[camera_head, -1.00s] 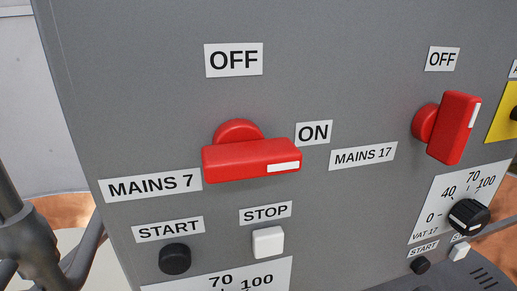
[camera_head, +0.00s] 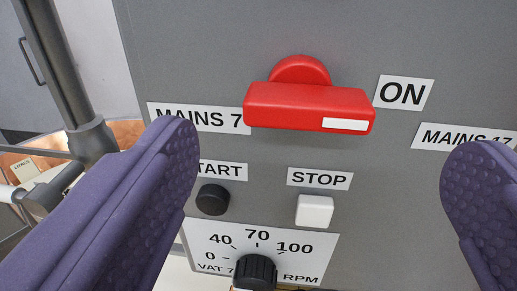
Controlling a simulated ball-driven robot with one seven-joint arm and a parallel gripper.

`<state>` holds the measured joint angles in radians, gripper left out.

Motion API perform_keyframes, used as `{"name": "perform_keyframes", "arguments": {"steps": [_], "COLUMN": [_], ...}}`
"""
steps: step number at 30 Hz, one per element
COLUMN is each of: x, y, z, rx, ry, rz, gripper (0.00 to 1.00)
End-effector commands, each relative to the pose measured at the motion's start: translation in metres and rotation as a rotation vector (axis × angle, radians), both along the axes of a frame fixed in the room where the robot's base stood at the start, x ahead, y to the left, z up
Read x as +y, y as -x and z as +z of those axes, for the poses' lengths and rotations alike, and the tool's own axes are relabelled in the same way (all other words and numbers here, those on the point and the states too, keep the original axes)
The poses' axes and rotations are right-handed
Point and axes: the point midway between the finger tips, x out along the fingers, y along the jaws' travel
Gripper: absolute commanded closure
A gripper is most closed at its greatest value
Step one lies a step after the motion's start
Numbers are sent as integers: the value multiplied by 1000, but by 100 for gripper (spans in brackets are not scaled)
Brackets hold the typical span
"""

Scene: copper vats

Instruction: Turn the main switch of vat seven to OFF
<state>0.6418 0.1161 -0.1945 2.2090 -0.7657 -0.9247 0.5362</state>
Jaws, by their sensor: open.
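The main switch of vat seven (camera_head: 305,105) is a red rotary handle on the grey panel, above and right of the MAINS 7 label (camera_head: 215,117). Its bar lies sideways, with the white mark at its right end towards the ON label (camera_head: 403,93). The OFF label above it is out of the picture now. My gripper (camera_head: 325,160) is open, with a purple padded finger on each side of the picture. The handle shows between and above the fingers, apart from them. Nothing is held.
Below the switch are a black START button (camera_head: 212,199), a white STOP button (camera_head: 314,210) and a black RPM knob (camera_head: 255,271). The MAINS 17 label (camera_head: 460,137) is partly behind the right finger. A dark post (camera_head: 68,75) and copper vat (camera_head: 125,132) stand at left.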

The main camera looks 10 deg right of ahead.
Motion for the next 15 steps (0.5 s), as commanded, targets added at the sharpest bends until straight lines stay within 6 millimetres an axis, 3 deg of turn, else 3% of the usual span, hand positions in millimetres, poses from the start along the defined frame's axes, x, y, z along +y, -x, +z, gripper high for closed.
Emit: {"name": "perform_keyframes", "arguments": {"steps": [4, 15], "x": [-3, -17], "y": [-5, -63], "z": [-4, -3], "rx": [-5, -6], "ry": [-15, -13], "rz": [15, 14], "gripper": [4, 4]}}
